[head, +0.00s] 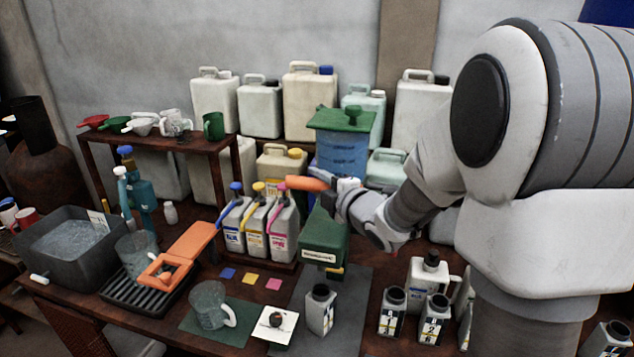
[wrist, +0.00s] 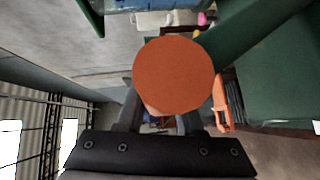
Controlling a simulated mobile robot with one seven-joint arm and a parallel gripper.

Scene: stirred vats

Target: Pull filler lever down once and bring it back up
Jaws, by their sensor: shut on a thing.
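The filler is a green machine body (head: 325,240) with a blue tank (head: 342,152) and a green lid on top. Its lever's orange grip (head: 306,183) sticks out to the left, just above the green body. My gripper (head: 343,188) is shut on this grip, coming from the right. In the wrist view the round orange end of the grip (wrist: 174,76) sits between my two fingers (wrist: 160,116). A green bar (wrist: 262,35) runs from near it to the upper right. My wrist hides part of the lever in the head view. A small dark-capped bottle (head: 320,310) stands in front of the filler.
Three grey ink jugs (head: 257,225) with coloured pumps stand close left of the filler. Several capped bottles (head: 432,272) stand to its right. A glass measuring jug (head: 208,306) stands on a green mat at the front. Large canisters (head: 310,102) line the wall behind.

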